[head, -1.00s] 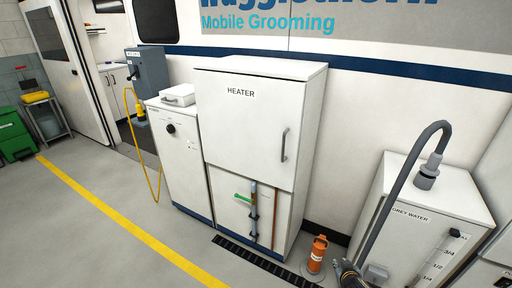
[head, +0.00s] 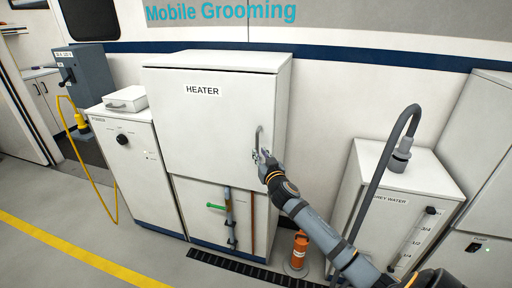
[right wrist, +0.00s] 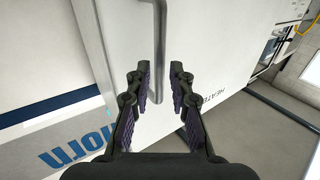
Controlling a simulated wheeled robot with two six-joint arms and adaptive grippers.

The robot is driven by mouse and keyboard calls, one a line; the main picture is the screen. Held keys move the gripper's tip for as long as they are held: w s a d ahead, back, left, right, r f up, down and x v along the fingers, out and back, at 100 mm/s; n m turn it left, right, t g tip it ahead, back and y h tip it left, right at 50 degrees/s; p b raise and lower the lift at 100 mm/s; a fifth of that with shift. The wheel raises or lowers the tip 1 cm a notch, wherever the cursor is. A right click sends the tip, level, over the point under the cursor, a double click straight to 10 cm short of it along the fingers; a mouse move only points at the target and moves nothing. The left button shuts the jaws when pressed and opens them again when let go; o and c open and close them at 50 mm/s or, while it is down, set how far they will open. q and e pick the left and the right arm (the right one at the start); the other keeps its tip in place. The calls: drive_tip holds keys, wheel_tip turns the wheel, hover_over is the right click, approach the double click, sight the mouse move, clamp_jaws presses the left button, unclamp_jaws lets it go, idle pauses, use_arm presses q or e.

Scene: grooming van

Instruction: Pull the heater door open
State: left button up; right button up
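The heater (head: 281,130) is a tall white cabinet in the middle of the head view. Its upper door (head: 205,130), labelled HEATER, is shut. The grey bar handle (head: 258,134) is upright near the door's right edge. My right gripper (head: 263,157) is at the lower part of this handle. In the right wrist view the handle (right wrist: 159,45) runs between the two fingers of my right gripper (right wrist: 159,72). The fingers are apart, with gaps beside the bar. My left gripper is not in view.
An orange canister (head: 299,249) stands on the floor at right. The grey water tank (head: 410,178) with its hose is farther right. A white cabinet (head: 124,155) adjoins the heater's left.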

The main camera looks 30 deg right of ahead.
sight(258, 149)
drive_tip(key=x, duration=0.4)
drive_tip(key=shift+w+d+p, duration=0.1)
drive_tip(key=shift+w+p, duration=0.05)
drive_tip(key=shift+p, duration=0.15)
clamp_jaws()
